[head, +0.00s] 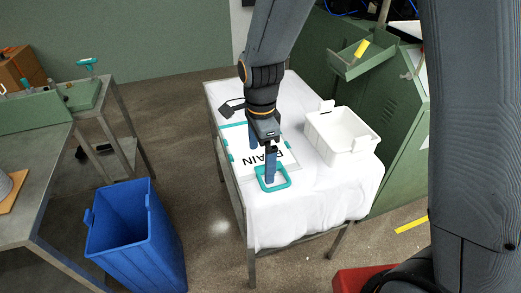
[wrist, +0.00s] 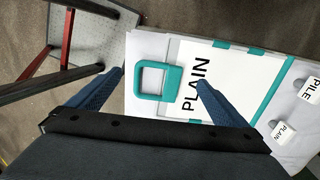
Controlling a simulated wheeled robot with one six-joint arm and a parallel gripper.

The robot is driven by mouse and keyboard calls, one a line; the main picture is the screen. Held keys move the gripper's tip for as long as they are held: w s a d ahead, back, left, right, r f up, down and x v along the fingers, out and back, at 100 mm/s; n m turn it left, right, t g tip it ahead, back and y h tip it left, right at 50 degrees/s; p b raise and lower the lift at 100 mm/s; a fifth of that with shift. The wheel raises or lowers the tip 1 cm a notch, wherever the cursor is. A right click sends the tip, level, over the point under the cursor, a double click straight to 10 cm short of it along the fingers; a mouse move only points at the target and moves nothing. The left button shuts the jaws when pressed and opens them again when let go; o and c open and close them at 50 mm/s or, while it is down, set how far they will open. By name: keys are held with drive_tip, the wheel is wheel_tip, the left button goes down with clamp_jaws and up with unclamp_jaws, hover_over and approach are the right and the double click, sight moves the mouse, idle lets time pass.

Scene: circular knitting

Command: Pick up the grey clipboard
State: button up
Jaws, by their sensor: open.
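No plainly grey clipboard stands out. A flat white board with teal edge strips, marked "PLAIN" (head: 283,160), lies on the white-covered table, and it also shows in the wrist view (wrist: 227,75). A teal loop handle (head: 287,183) is at its near end; in the wrist view the loop (wrist: 179,84) lies between my finger lines. My gripper (head: 262,165) is open and points down over the board's handle end. It also shows in the wrist view (wrist: 161,81), with nothing held between its fingers. The arm hides part of the board; whether the fingers touch it I cannot tell.
A white bin (head: 333,147) stands on the table (head: 315,214), right of the board. A blue bin (head: 136,245) is on the floor at left, by a metal workbench (head: 45,205). A green cabinet (head: 402,120) stands behind right. White tags (wrist: 283,131) lie beside the board.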

sight(262, 172)
drive_tip(key=shift+d+f+p, duration=0.2)
drive_tip(key=shift+f+p, duration=0.85)
drive_tip(key=shift+f, duration=2.35)
drive_tip(key=shift+w, duration=0.1)
drive_tip(key=c, duration=1.2)
drive_tip(key=shift+o, duration=0.2)
drive_tip(key=shift+r, duration=0.2)
wheel_tip(262, 172, up, 10)
drive_tip(key=b, duration=0.2)
drive_tip(key=shift+f, duration=0.15)
